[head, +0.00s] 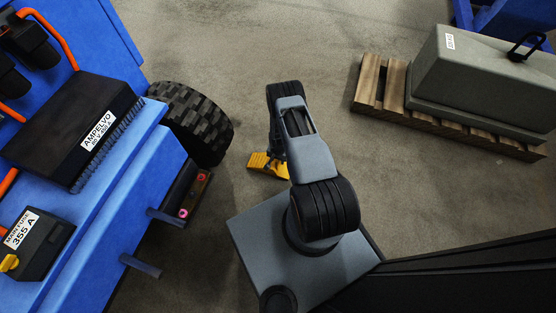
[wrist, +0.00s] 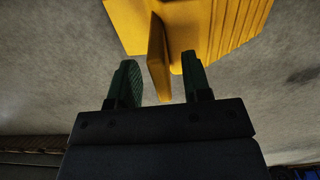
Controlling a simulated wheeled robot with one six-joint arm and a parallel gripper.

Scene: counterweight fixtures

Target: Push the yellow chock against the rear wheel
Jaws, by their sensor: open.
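The yellow chock (head: 266,165) sits on the floor just right of the black knobbly rear wheel (head: 195,122) of the blue vehicle. A narrow strip of floor shows between them in the head view. My arm covers part of the chock there and hides my gripper. In the wrist view the chock (wrist: 215,25) fills the top, with ribs on its right side and an upright yellow plate (wrist: 157,60) on its near side. My gripper (wrist: 160,60) is open, with one finger on each side of this plate. A gap shows beside each finger; contact is not visible.
The blue vehicle (head: 125,195) stands at the left, with two short rods sticking out below the wheel. A grey block (head: 480,80) rests on a wooden pallet (head: 368,85) at the right. The concrete floor between is clear.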

